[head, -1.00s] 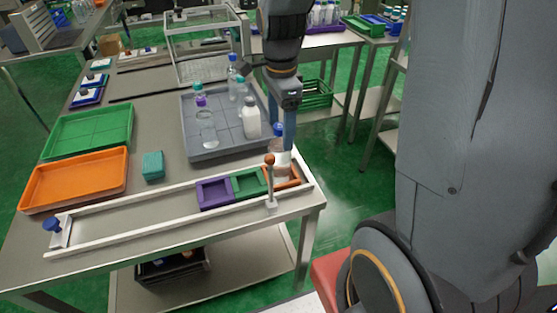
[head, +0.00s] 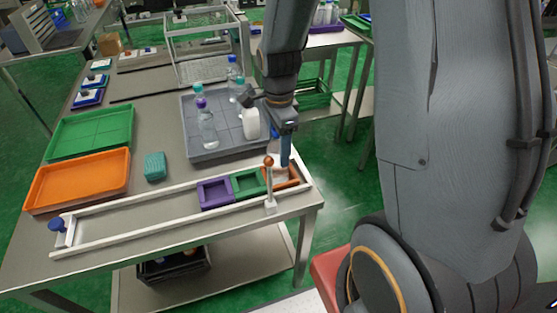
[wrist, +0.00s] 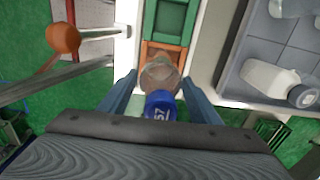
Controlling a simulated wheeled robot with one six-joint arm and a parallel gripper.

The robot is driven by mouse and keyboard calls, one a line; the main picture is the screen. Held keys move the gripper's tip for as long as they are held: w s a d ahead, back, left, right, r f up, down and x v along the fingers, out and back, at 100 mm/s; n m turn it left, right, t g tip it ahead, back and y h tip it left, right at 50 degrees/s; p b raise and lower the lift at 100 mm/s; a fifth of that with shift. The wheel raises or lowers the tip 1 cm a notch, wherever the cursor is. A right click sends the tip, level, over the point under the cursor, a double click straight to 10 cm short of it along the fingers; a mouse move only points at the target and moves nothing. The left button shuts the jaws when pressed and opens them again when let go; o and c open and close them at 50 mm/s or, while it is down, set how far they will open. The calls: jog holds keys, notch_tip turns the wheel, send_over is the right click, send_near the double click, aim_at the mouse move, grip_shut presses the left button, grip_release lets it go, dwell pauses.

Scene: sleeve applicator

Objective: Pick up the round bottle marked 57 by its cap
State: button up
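The round bottle (wrist: 160,75) is clear, with a blue cap (wrist: 160,106) marked 57. It stands at the orange holder (wrist: 163,50) at the right end of the white-railed track. My gripper (wrist: 160,100) is open, with one blue finger on each side of the bottle and a gap visible beside the cap. In the head view my gripper (head: 285,150) is over the orange holder (head: 293,183) and hides much of the bottle; only part of its body (head: 280,174) shows clearly.
A rod with an orange ball (head: 269,161) stands close at the front of the track. Purple (head: 214,194) and green (head: 249,182) holders sit left of the orange one. A grey tray (head: 192,123) with several bottles lies behind.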

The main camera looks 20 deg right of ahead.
grip_shut()
